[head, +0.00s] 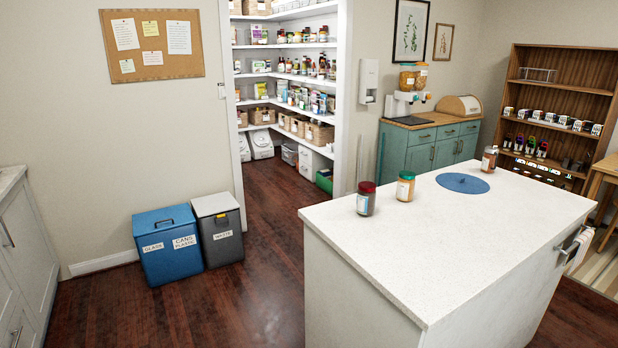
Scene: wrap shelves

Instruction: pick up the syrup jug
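Three small containers stand upright on the white island top (440,240). A jar with a dark red lid (366,199) is nearest the left edge. A jar with a green lid and orange-brown contents (405,187) stands to its right. A brown bottle with a pale label (489,159) stands farther back, just beyond a round blue mat (462,183). I cannot tell for sure which of them, if any, is the syrup jug; the brown bottle looks most like it. Neither of my grippers is in view.
A blue bin (167,245) and a grey waste bin (217,229) stand by the left wall. An open doorway leads to stocked pantry shelves (285,75). A teal cabinet (430,145) and wooden shelf (560,62) stand behind. The floor left of the island is clear.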

